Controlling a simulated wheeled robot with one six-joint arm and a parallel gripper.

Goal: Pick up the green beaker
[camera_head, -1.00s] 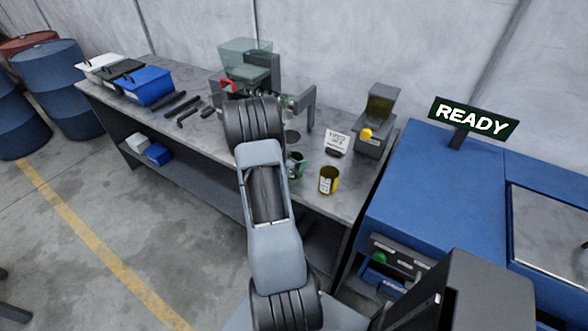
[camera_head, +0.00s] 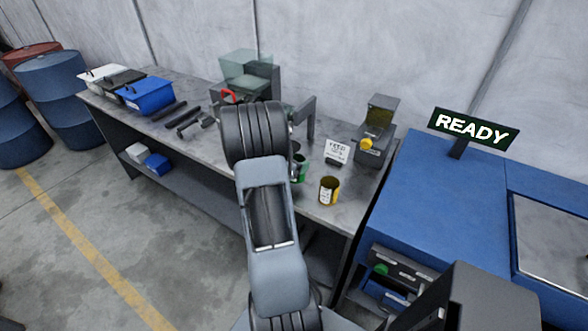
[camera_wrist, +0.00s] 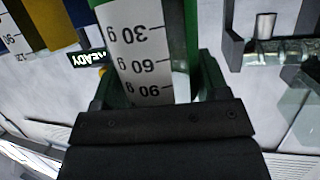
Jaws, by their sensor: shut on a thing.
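The green beaker (camera_head: 302,171) stands out partly from behind my arm in the head view, near the front of the grey workbench. In the wrist view the beaker (camera_wrist: 140,50) shows close up, with a white label marked 30, 60 and 90 g, upside down in the picture. My gripper (camera_wrist: 155,82) has one finger on each side of it and is shut on it. My arm hides most of the gripper in the head view. Whether the beaker's base touches the bench cannot be told.
A yellow beaker (camera_head: 329,190) stands close to the right of the green one. A small white sign (camera_head: 338,151) and a grey dispenser (camera_head: 374,135) stand behind. A blue machine (camera_head: 450,205) with a READY sign (camera_head: 473,126) is at the right. Blue barrels (camera_head: 55,95) are far left.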

